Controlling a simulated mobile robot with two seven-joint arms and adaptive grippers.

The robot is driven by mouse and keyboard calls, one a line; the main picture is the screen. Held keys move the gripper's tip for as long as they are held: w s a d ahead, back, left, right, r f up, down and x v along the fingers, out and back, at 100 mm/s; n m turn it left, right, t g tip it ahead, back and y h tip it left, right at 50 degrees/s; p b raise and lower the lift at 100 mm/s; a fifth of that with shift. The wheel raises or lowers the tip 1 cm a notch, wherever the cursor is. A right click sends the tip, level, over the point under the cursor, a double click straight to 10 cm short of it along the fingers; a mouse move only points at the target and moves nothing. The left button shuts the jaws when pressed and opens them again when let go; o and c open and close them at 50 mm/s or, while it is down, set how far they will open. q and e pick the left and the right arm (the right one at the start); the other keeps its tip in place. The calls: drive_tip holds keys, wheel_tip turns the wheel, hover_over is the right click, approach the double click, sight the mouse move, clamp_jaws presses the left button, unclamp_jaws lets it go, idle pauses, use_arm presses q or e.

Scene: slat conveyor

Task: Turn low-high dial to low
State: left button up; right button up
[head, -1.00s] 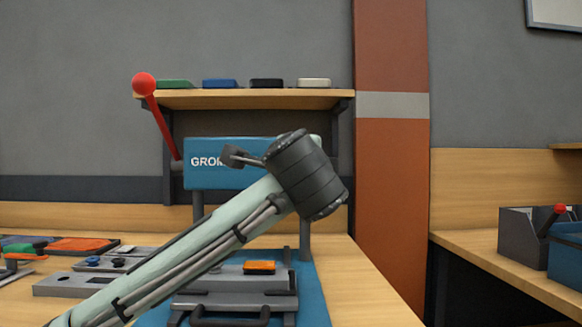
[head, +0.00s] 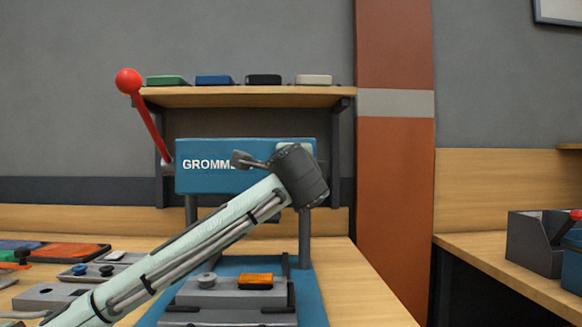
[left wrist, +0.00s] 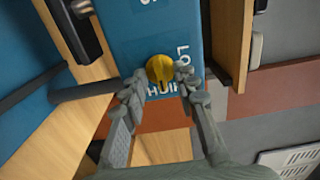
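The yellow dial (left wrist: 160,69) shows in the left wrist view on a blue panel (left wrist: 133,30), with LOW lettering to its right and HIGH lettering below it. In the head view my left arm crosses in front of the blue grommet machine (head: 207,181). The dial and the left gripper's fingertips cannot be made out there. My right gripper is out of view.
A red-knobbed lever (head: 129,81) stands at the machine's left side. A wooden shelf (head: 240,97) above carries several small coloured blocks. A grey fixture (head: 225,297) with an orange piece (head: 255,281) lies below. A grey bin (head: 533,243) stands on the right bench.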

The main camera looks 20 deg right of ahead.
use_arm(q)
clamp_jaws()
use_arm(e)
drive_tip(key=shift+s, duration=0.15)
use_arm(q)
drive_tip(key=shift+n, duration=0.3)
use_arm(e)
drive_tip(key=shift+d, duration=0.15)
use_arm(q)
drive_tip(key=shift+n+p, duration=1.45)
drive_tip(key=shift+n, duration=7.35)
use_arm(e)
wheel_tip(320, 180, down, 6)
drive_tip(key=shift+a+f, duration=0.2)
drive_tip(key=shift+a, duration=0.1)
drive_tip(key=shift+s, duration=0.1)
